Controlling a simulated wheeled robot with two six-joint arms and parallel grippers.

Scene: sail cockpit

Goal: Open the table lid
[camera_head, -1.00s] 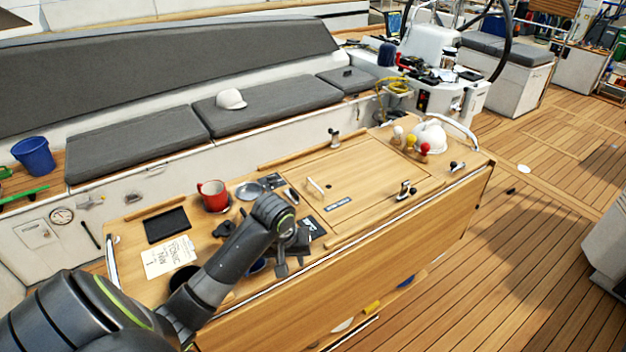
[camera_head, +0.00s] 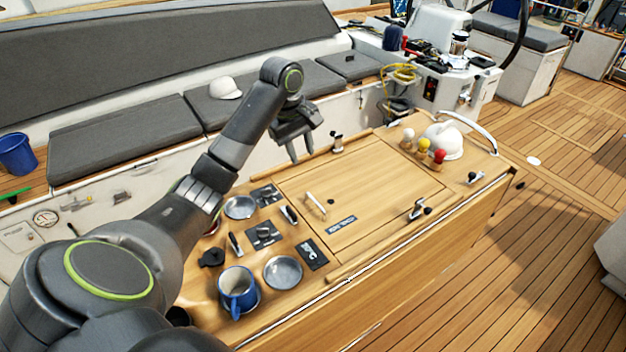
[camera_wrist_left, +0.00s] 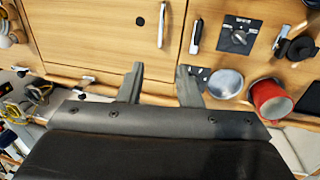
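The table lid (camera_head: 365,190) is a closed, flush wooden panel in the table top. My left gripper (camera_head: 302,152) hangs above the table's far edge, beside the lid's far left corner, fingers down. In the left wrist view its fingers (camera_wrist_left: 160,84) are apart and empty, with the lid (camera_wrist_left: 90,30) and white handle (camera_wrist_left: 162,25) beyond them. My right gripper is out of view.
A blue mug (camera_head: 238,290), metal dishes (camera_head: 283,272) and small tools crowd the table's left part. A grey cushioned bench (camera_head: 125,135) runs behind.

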